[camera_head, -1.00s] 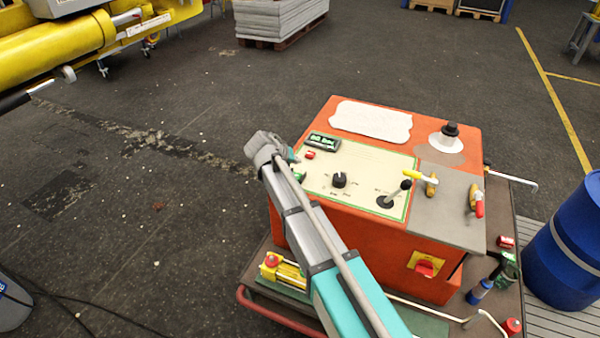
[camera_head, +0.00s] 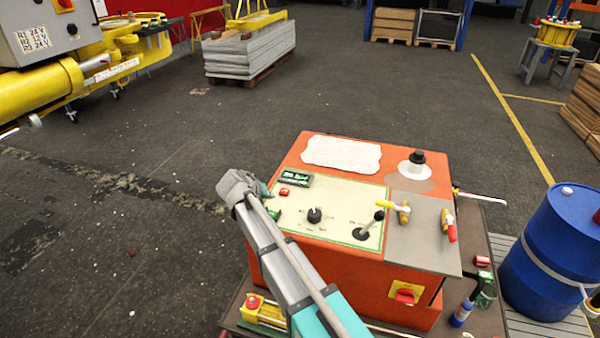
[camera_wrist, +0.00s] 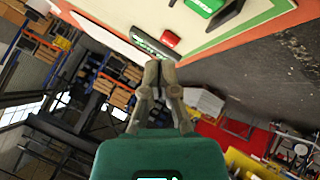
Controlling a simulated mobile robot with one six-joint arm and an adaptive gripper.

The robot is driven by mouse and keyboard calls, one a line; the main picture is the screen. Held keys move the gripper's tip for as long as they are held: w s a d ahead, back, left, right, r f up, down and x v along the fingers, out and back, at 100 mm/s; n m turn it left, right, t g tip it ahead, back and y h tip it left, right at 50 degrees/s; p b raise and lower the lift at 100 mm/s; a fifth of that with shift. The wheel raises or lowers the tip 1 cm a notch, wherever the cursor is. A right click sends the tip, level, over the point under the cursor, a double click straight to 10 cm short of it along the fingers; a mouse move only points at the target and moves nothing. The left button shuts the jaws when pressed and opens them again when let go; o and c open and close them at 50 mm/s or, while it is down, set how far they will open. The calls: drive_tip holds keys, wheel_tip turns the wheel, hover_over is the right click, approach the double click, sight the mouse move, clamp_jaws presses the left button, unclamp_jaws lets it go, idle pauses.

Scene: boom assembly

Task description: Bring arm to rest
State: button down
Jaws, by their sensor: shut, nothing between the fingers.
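My gripper shows in the wrist view (camera_wrist: 160,75) with its two grey fingers together at the tips and nothing between them. In the head view my arm, teal and grey, rises from the bottom in front of the left side of the orange control box (camera_head: 350,262). Its fingers are hard to make out there, behind the grey wrist at the panel's left edge. The box's top panel carries a green-lit display (camera_head: 292,180), a red button (camera_head: 284,191), a black knob (camera_head: 314,215) and a black lever (camera_head: 368,228). The display also shows in the wrist view (camera_wrist: 152,42), near the fingertips.
The box stands on a cart. A blue barrel (camera_head: 556,255) stands to its right. Yellow machinery (camera_head: 50,90) is at upper left, and a stack of grey slabs (camera_head: 250,50) stands behind. Dark floor (camera_head: 130,220) left of the cart is open.

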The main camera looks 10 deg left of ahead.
drive_tip(key=s+d+r+m+g+p, duration=0.1)
drive_tip(key=d+g+p, duration=0.15)
drive_tip(key=d, duration=1.05)
drive_tip(key=s+d+m+g+p, duration=0.1)
drive_tip(key=s+d+g+p, duration=0.15)
drive_tip(key=d, duration=0.95)
drive_tip(key=s+d+r+m+g+y+p, duration=0.1)
drive_tip(key=s+d+r+p, duration=0.1)
drive_tip(key=s+d, duration=0.4)
drive_tip(key=s+d+r+m+g+y+p, duration=0.1)
drive_tip(key=s+d, duration=0.5)
drive_tip(key=d, duration=0.7)
drive_tip(key=r+g+y+p, duration=0.1)
drive_tip(key=p, duration=0.1)
drive_tip(key=shift+s+d+y+p, duration=0.3)
drive_tip(key=shift+s+d+p, duration=0.1)
